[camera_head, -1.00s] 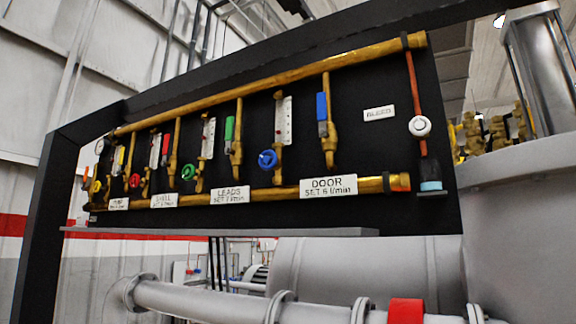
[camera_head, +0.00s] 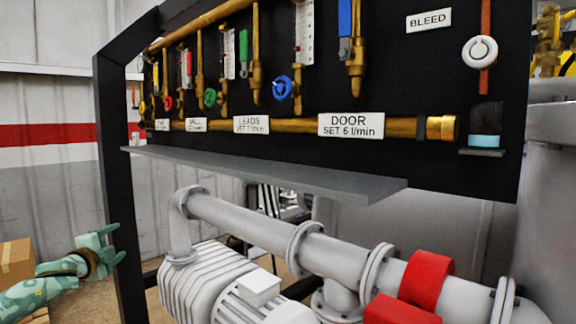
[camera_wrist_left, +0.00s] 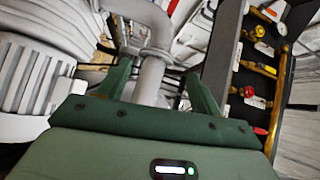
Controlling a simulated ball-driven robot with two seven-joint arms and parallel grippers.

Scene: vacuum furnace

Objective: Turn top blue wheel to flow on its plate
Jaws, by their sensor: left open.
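The blue wheel (camera_head: 283,87) sits on the brass pipework of the black panel, at the foot of a white flow gauge (camera_head: 304,35). The white plate (camera_head: 351,125) below and right of it reads DOOR, SET 6 l/min. My left gripper (camera_head: 114,243) is at the lower left of the head view, open and empty, well below and left of the wheel. In the left wrist view its two fingers (camera_wrist_left: 161,85) stand apart with nothing between them. The blue wheel cannot be made out in the wrist view. My right gripper does not show.
A grey shelf (camera_head: 265,174) juts out below the panel. The black frame post (camera_head: 119,180) stands beside my left gripper. A pump (camera_head: 215,285) and grey pipe (camera_head: 260,225) fill the space below. A green wheel (camera_head: 210,97) and red wheel (camera_head: 168,103) are farther left on the panel.

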